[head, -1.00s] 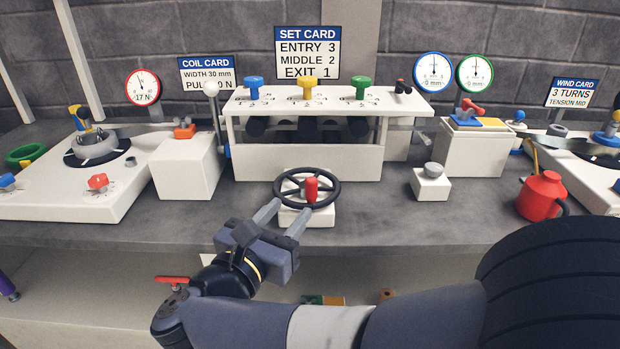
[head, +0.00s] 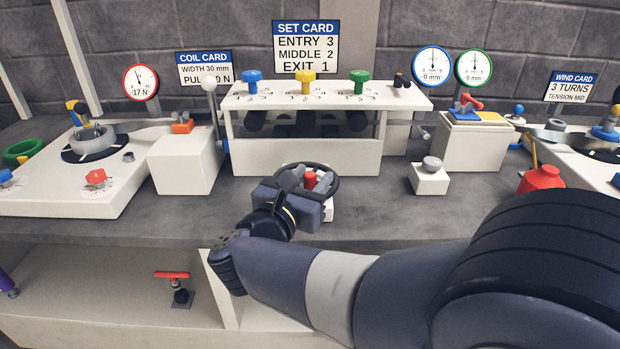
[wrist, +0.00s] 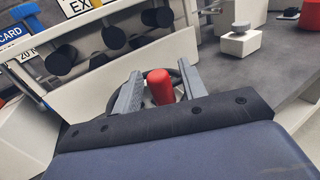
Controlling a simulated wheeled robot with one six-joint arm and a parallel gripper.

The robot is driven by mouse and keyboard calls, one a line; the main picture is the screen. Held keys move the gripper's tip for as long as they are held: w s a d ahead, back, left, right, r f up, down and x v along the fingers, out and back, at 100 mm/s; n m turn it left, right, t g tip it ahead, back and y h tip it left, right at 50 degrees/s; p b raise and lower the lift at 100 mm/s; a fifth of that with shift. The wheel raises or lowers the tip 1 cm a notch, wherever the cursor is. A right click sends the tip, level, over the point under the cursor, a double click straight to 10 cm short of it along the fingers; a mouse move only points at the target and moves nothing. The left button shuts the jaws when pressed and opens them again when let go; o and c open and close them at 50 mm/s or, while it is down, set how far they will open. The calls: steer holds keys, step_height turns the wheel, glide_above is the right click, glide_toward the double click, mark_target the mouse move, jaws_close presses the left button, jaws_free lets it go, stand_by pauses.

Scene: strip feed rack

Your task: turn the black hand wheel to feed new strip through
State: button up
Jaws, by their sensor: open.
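The black hand wheel (head: 333,186) lies flat on a small white block at the front of the bench, below the rack. Its red handle (head: 310,180) stands upright on the wheel and also shows in the wrist view (wrist: 160,87). My gripper (head: 309,177) is over the wheel with its fingers open, one on each side of the red handle. In the wrist view a gap shows between the handle and each finger. My gripper body hides the near part of the wheel.
The white rack (head: 300,160) with blue, yellow and green knobs stands just behind the wheel. A white block with a grey knob (head: 430,172) is to the right, and a red can (head: 541,178) stands further right. Bare bench lies between the wheel and the grey-knobbed block.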

steer(key=shift+c, duration=0.3)
jaws_close()
steer(key=shift+d+y+b, duration=0.1)
steer(key=shift+y+b, duration=0.2)
steer(key=shift+b, duration=0.05)
